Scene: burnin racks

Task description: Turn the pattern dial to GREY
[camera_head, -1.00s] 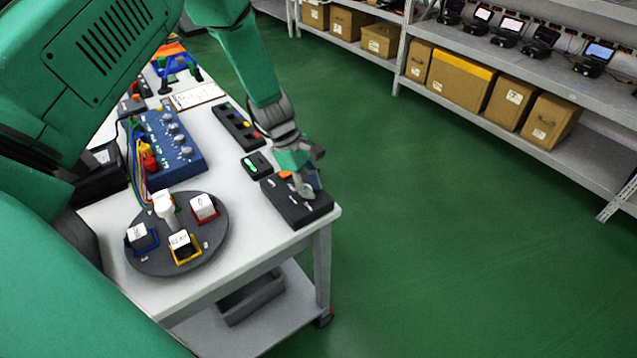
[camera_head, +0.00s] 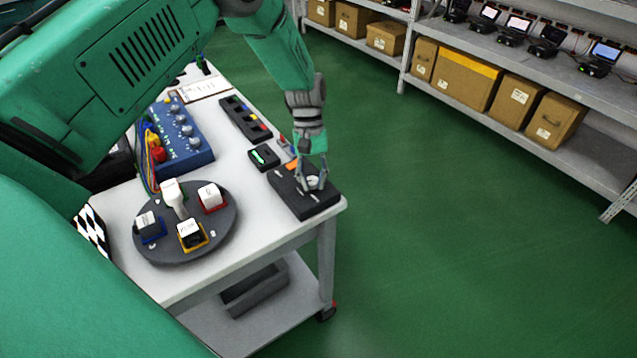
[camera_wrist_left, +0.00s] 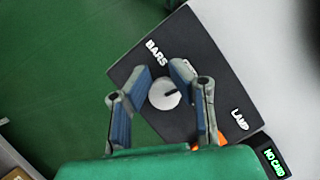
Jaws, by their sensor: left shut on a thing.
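The pattern dial (camera_wrist_left: 164,94) is a round pale knob with a short dark pointer mark, on a black box (camera_head: 298,202) at the table's near right corner. In the left wrist view the mark points to the right of the picture. The box (camera_wrist_left: 205,45) carries the words BARS (camera_wrist_left: 157,52) and LAMP (camera_wrist_left: 240,120); another marking is partly hidden by a finger. My left gripper (camera_head: 314,182) comes down from above and is shut on the dial, with a finger on either side of it (camera_wrist_left: 163,88). My right gripper is not in view.
A small NO CARD display (camera_wrist_left: 274,160), a dark strip with coloured buttons (camera_head: 246,120) and a blue knob panel (camera_head: 183,140) stand close by. A round dark tray (camera_head: 220,228) with several small blocks lies nearer. Open green floor (camera_head: 450,240) is to the right.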

